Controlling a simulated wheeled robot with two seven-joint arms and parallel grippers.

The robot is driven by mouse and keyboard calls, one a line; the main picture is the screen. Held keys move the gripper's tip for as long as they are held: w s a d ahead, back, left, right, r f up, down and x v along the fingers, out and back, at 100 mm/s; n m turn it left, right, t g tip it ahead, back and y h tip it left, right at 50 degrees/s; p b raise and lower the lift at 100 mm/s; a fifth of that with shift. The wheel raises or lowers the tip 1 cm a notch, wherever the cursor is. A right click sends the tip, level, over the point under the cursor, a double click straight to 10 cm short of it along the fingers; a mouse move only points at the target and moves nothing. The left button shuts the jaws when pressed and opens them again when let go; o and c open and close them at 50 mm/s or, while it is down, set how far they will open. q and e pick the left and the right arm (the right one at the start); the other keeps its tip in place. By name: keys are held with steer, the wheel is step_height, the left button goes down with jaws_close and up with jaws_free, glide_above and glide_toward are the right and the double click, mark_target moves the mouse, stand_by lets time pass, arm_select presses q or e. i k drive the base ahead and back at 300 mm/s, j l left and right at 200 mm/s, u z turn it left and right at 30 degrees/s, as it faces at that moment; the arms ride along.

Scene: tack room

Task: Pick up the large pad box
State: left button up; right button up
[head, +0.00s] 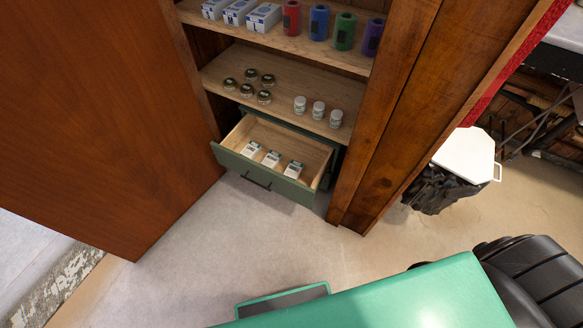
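The green-fronted drawer (262,177) is pulled out at the bottom of the cabinet. Three white and blue boxes (264,17) stand on the upper shelf, also unreadable. Neither of my grippers is in view.
The middle shelf (228,70) holds several jars (264,97) and three white bottles (318,110). Coloured rolls (319,22) stand above. A wooden door (95,110) is open at left. A white-lidded bin (466,155) stands right. Floor before the drawer (225,240) is clear.

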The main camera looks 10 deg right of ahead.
mark_target(251, 149)
steer(key=i+j+u, duration=0.3)
steer(key=i+j, duration=0.2)
steer(key=i, duration=0.25)
steer(key=i+j+u, duration=0.1)
steer(key=i, duration=0.8)
steer(key=j, duration=0.05)
